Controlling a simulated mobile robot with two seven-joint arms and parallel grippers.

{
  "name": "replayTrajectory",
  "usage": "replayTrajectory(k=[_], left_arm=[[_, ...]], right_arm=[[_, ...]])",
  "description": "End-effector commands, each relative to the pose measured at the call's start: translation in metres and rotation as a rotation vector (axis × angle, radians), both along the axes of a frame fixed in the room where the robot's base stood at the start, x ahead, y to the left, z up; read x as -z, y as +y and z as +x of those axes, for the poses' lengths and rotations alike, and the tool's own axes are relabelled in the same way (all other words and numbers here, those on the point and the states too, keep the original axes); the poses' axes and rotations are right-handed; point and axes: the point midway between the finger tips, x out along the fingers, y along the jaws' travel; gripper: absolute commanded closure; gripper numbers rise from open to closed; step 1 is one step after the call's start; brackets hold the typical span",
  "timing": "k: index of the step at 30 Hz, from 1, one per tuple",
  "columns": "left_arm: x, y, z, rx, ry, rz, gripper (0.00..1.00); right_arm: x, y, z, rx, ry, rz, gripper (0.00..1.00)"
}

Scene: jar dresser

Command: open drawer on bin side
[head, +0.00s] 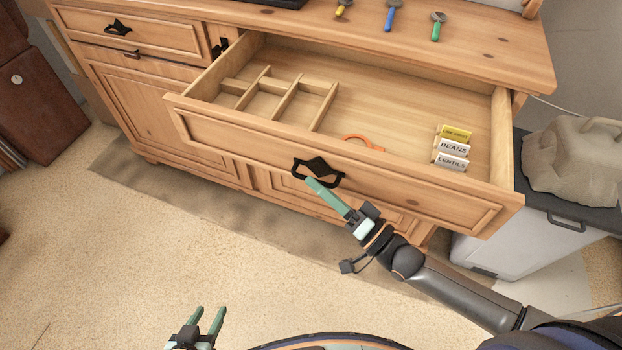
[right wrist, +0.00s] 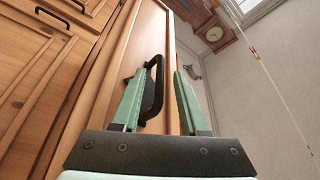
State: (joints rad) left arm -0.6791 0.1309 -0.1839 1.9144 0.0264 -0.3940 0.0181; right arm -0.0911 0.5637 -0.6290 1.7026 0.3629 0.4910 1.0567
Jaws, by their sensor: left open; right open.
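The wide wooden drawer (head: 235,128) on the side with the bin (head: 520,246) is pulled far out of the dresser, and its inside shows. Its black handle (head: 322,166) is on the middle of the drawer front. My right gripper (head: 310,183) is at the handle. In the right wrist view the handle (right wrist: 153,92) shows between the open green fingers, near the left one; I cannot tell if they touch. My left gripper (head: 209,311) is open and empty, low over the floor area, away from the dresser.
The drawer holds wooden dividers (head: 290,98), an orange item (head: 362,140) and label cards (head: 452,148). Several coloured scoops (head: 390,14) lie on the dresser top. A smaller drawer (head: 120,36) at left is shut. A beige canister (head: 572,160) stands on the bin. The carpet (head: 120,240) in front is clear.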

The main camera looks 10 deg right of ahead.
Motion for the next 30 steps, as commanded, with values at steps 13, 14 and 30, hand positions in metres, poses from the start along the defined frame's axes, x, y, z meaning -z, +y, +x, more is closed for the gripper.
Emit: replayTrajectory(k=[13,14,30], left_arm=[[0.012,0.000,0.000,0.000,0.000,0.000,0.50],[0.012,0.000,0.000,0.000,0.000,0.000,0.50],[0.012,0.000,0.000,0.000,0.000,0.000,0.50]], right_arm=[[0.021,-0.051,-0.069,0.000,0.004,-0.003,0.56],[0.021,-0.052,-0.071,-0.001,0.003,-0.003,0.56],[0.021,-0.057,-0.076,-0.001,0.000,0.000,0.56]])
